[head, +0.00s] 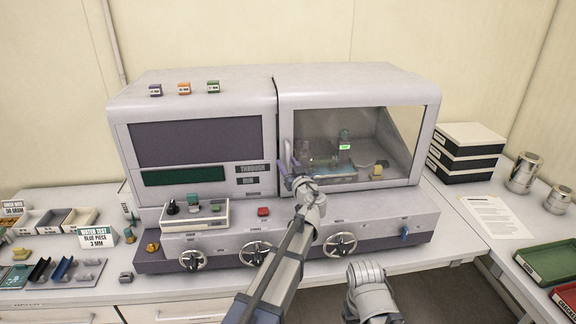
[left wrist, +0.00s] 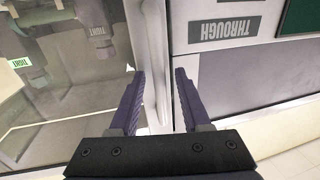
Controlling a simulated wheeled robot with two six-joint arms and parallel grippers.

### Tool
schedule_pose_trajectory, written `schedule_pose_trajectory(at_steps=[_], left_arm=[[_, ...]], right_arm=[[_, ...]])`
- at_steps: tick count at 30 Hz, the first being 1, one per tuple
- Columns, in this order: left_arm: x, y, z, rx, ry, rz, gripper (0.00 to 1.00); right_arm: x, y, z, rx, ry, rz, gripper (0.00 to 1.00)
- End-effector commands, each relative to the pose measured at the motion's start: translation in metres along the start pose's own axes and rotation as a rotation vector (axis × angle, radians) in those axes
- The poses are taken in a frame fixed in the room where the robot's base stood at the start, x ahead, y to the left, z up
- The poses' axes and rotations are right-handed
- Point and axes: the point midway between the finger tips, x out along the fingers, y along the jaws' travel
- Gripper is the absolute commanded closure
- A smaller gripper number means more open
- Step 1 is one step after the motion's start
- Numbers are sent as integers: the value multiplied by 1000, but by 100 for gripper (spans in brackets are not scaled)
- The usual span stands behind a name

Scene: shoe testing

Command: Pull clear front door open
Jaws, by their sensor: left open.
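The clear front door (head: 385,125) covers the right half of the grey testing machine and looks shut. Its pale vertical handle (head: 289,155) is at the door's left edge. My left gripper (head: 290,182) is open at the lower part of the handle. In the left wrist view, its two purple fingers (left wrist: 160,100) stand apart, with the pale handle (left wrist: 152,60) in line with the gap between them. I cannot tell whether a finger touches the handle. The clear door pane (left wrist: 50,110) is on the left there. My right gripper does not show.
Knobs and a red button (head: 263,211) sit on the machine's front below the door. A small control box (head: 195,214) stands to the left. Black-and-white boxes (head: 466,150) and metal cans (head: 523,172) stand to the right. Part bins (head: 50,222) are at far left.

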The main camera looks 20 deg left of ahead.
Motion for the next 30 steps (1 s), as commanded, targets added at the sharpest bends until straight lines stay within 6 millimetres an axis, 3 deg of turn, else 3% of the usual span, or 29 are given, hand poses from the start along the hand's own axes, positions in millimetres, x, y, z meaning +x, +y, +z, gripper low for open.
schedule_pose_trajectory(at_steps=[3,16,30], left_arm=[[-1,0,0,0,0,0,53],[-1,0,0,0,0,0,100],[-1,0,0,0,0,0,100]], right_arm=[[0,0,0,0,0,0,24],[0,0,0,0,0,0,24],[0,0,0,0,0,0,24]])
